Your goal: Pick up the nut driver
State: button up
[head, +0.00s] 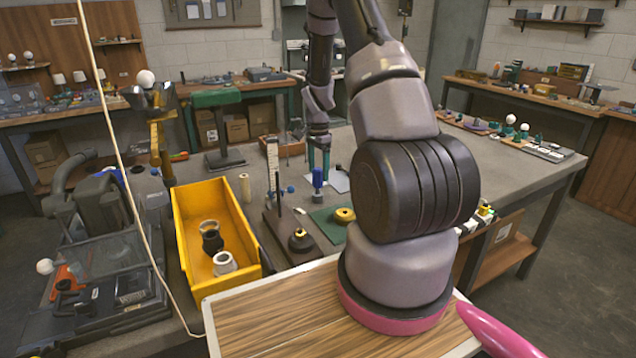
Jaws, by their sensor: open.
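My gripper (318,170) points down over the grey workbench, with its teal fingers apart. A small blue upright tool (318,180), which looks like the nut driver, stands directly below or between the fingertips. At this size I cannot tell whether the fingers touch it. Its lower end is near a dark green mat (328,226), and my arm covers part of the bench to the right.
A yellow bin (190,232) with black and white rings stands on the left. A dark board with a thin upright rod (279,190) is left of the mat. A yellow ring (344,215) lies on the mat. Small parts line the bench's right edge.

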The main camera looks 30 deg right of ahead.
aim_at(318, 184)
notch_tip(318, 184, down, 6)
jog(key=shift+a+r, duration=0.1)
jog(key=shift+a, duration=0.05)
dwell(0.3)
grip_shut()
